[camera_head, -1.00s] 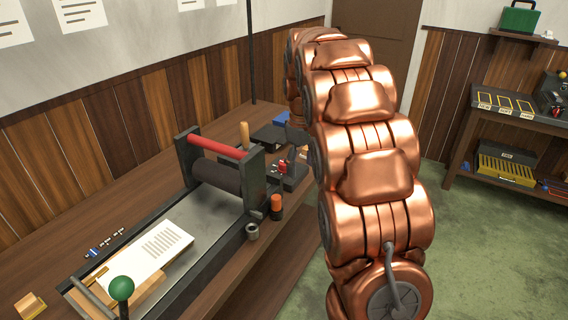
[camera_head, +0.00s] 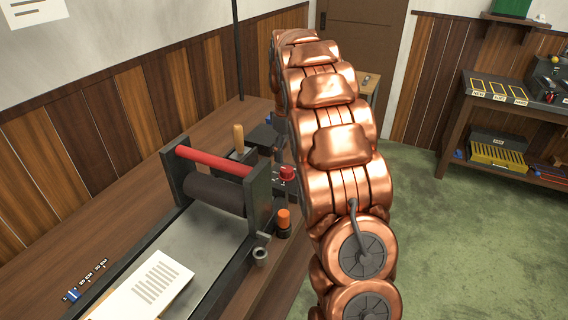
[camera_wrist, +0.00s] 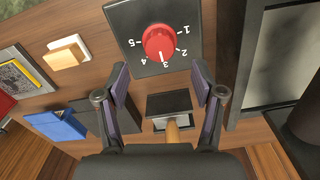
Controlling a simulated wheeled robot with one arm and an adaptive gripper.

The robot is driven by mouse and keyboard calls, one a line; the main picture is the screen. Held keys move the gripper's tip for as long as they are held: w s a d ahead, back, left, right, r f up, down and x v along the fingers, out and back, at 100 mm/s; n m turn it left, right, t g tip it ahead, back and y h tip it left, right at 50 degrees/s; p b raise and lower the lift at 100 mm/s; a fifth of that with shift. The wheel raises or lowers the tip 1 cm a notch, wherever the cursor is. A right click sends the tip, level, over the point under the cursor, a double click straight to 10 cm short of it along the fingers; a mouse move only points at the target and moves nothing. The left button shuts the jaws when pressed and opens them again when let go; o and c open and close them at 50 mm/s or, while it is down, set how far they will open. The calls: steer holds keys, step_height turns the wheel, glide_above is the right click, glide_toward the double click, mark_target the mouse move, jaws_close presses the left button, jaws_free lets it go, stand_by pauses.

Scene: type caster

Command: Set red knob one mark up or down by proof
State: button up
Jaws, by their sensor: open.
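The red knob (camera_wrist: 158,43) sits on a black dial plate (camera_wrist: 122,20) with marks 1 to 5. Its white line points at or very near the 3. The knob also shows in the head view (camera_head: 287,173), close beside my copper arm. My gripper (camera_wrist: 162,76) is open and empty. Its two fingers point toward the dial, one on each side of the knob's line, apart from it. A printed sheet (camera_head: 152,284), perhaps the proof, lies on the press bed (camera_head: 196,241); its text is too small to read.
The press has a red roller bar (camera_head: 213,161) and dark side plates. An orange-topped cylinder (camera_head: 283,221) and a small metal cup (camera_head: 260,256) stand near the dial. A wooden handle (camera_wrist: 172,131) rises below the knob. A blue object (camera_wrist: 56,124) lies left.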

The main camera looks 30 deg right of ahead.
mark_target(287, 168)
steer(key=shift+f+p, duration=0.5)
steer(key=shift+f, duration=2.5)
steer(key=c, duration=1.1)
steer(key=shift+c, duration=0.2)
steer(key=shift+m, duration=0.4)
steer(key=m+b, duration=0.2)
steer(key=m, duration=0.1)
steer(key=shift+m, duration=0.3)
steer(key=m+b, duration=0.2)
steer(key=m, duration=0.3)
steer(key=shift+m, duration=0.3)
steer(key=shift+r, duration=0.1)
